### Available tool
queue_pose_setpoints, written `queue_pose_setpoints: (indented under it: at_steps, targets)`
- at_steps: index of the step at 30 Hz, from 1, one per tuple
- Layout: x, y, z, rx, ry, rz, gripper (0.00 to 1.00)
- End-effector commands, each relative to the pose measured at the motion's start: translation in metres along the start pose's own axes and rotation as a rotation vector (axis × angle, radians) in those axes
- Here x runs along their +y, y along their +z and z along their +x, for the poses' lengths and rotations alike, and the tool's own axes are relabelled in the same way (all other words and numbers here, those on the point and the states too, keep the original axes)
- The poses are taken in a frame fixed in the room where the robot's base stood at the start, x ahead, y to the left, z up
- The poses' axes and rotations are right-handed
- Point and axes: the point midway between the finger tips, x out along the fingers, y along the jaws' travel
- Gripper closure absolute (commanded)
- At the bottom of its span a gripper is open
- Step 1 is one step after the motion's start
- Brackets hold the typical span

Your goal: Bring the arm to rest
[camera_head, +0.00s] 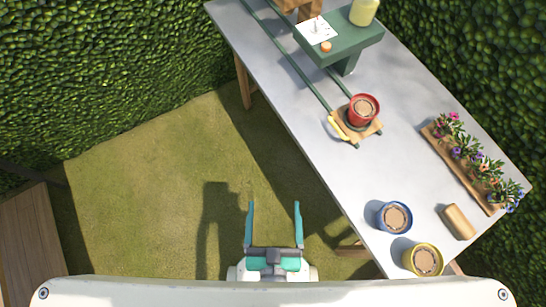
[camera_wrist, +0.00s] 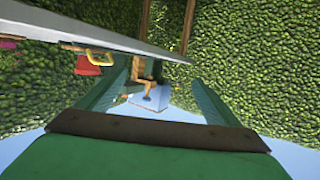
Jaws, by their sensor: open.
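My gripper (camera_head: 273,222) is in the lower middle of the head view, with its two teal fingers spread apart and nothing between them. It is over the grass, to the left of the grey table (camera_head: 320,135) and apart from it. In the wrist view, my gripper (camera_wrist: 165,100) also shows its fingers apart, and the table's edge (camera_wrist: 90,35) runs across the upper left.
On the table are a red pot (camera_head: 363,109) on a wooden carriage, a blue pot (camera_head: 395,217), a yellow pot (camera_head: 423,260), a flower tray (camera_head: 445,152), a wooden block (camera_head: 459,222) and a green stand (camera_head: 345,45). Hedges (camera_head: 90,80) surround the open grass (camera_head: 150,180).

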Motion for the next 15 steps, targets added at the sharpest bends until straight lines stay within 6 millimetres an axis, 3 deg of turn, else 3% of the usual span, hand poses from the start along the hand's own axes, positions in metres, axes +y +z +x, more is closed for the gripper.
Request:
queue_pose_setpoints:
  at_steps: [4, 15]
  targets:
    - [-0.002, -0.003, -0.019, 0.011, -0.010, 0.005, 0.15]
    - [-0.003, -0.004, -0.022, 0.017, -0.011, 0.005, 0.15]
